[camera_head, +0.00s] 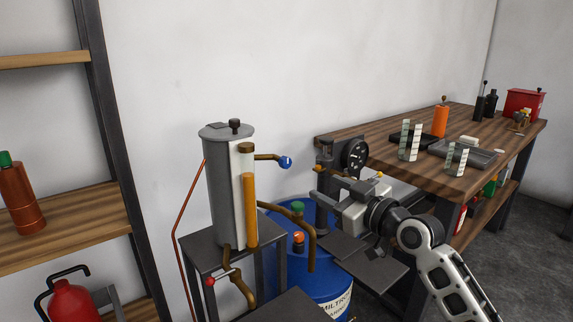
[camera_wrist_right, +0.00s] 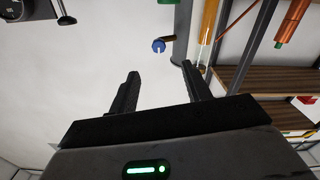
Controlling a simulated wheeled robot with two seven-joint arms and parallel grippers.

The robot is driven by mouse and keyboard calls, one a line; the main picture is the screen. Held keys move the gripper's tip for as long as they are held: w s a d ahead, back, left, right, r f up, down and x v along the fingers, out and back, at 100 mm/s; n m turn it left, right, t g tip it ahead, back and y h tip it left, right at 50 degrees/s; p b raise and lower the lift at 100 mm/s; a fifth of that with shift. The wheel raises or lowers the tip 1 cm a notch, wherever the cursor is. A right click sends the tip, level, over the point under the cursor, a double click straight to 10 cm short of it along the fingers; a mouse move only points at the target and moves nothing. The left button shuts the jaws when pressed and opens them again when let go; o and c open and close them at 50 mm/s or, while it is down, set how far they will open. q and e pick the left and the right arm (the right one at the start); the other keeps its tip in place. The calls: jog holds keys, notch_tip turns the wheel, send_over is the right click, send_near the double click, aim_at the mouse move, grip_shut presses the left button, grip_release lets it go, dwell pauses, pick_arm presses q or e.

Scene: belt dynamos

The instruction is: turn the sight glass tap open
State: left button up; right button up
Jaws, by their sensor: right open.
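A grey tank (camera_head: 220,190) stands on a dark stand, with an amber sight glass tube (camera_head: 250,210) on its front; the tube also shows in the wrist view (camera_wrist_right: 208,22). A brass pipe by the tube's top ends in a blue knob (camera_head: 285,162), seen also in the wrist view (camera_wrist_right: 159,45). A red-knobbed lever (camera_head: 210,281) sits at a brass outlet below the tube. A green knob (camera_head: 297,206) tops a curved brass pipe. My right gripper (camera_head: 317,182) is open and empty, right of the blue knob and apart from it. My left gripper is not in view.
A blue drum (camera_head: 335,302) stands behind and below the pipes. A wooden workbench (camera_head: 380,140) with a black dial (camera_head: 355,154) is at right, close behind my right gripper. Shelves (camera_head: 60,230) stand at left. Bare wall lies above the tank.

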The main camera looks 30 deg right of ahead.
aim_at(288, 164)
jog(key=w, duration=0.5)
jog(key=w+p, duration=0.1)
jog(key=w, duration=0.4)
jog(key=w+a+p, duration=0.1)
jog(key=w, duration=0.4)
jog(key=shift+w+r, duration=0.35)
jog(key=shift+w, duration=0.05)
jog(key=c, duration=1)
